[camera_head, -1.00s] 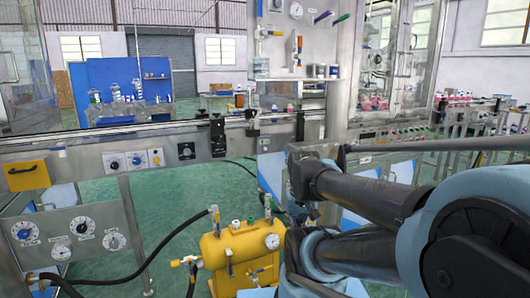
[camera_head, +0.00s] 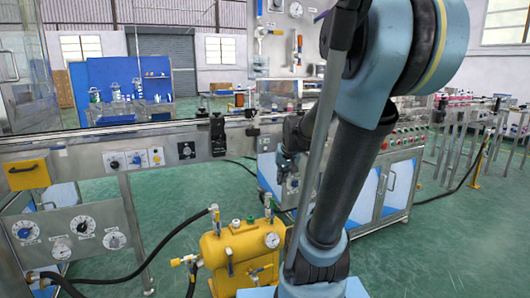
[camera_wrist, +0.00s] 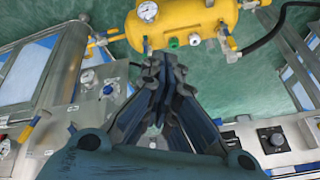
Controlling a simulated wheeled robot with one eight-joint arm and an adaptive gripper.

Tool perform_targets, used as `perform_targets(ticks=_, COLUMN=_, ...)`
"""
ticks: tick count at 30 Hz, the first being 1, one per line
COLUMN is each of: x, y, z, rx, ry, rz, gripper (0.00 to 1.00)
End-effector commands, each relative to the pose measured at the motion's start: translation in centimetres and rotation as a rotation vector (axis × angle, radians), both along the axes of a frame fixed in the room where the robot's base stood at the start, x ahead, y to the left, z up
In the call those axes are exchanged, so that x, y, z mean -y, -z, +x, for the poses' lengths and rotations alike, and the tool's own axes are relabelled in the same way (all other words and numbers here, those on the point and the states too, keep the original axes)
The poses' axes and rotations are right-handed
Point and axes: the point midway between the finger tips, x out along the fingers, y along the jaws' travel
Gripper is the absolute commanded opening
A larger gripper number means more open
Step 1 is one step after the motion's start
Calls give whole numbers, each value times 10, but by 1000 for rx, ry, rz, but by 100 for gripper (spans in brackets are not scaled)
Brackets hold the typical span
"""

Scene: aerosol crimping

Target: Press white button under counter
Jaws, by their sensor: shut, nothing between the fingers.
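The counter (camera_head: 150,130) is a long steel bench edge at left and middle in the head view. Under it, a steel control panel carries a black knob (camera_head: 115,165), a blue-and-white knob (camera_head: 137,160) and a small white-faced control (camera_head: 156,156) with orange. Which of these is the white button I cannot tell. My gripper (camera_head: 284,176) hangs to the right of that panel, apart from it, in front of the blue-and-white cabinets. In the wrist view my gripper (camera_wrist: 163,66) is shut and empty, with the fingertips close together. Black knobs on steel (camera_wrist: 272,140) show at lower right there.
A yellow tank (camera_head: 235,255) with valves and a gauge stands on the floor below my arm; it also shows in the wrist view (camera_wrist: 190,30). A black hose (camera_head: 150,255) runs left from it. A dial panel (camera_head: 70,232) is at lower left. Open green floor lies between.

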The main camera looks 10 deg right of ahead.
Motion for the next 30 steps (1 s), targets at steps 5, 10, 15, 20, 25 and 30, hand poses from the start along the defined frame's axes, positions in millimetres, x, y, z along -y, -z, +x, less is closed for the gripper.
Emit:
perform_targets(ticks=5, x=2, y=-8, z=62, rx=57, ry=43, rz=42, gripper=0)
perform_targets(ticks=10, x=5, y=-10, z=119, rx=110, ry=86, rz=82, gripper=0)
perform_targets(ticks=15, x=9, y=-6, z=175, rx=164, ry=130, rz=124, gripper=0)
perform_targets(ticks=20, x=14, y=1, z=226, rx=214, ry=169, rz=163, gripper=0)
perform_targets(ticks=25, x=19, y=10, z=265, rx=252, ry=202, rz=194, gripper=0)
perform_targets(ticks=30, x=22, y=16, z=284, rx=272, ry=220, rz=212, gripper=0)
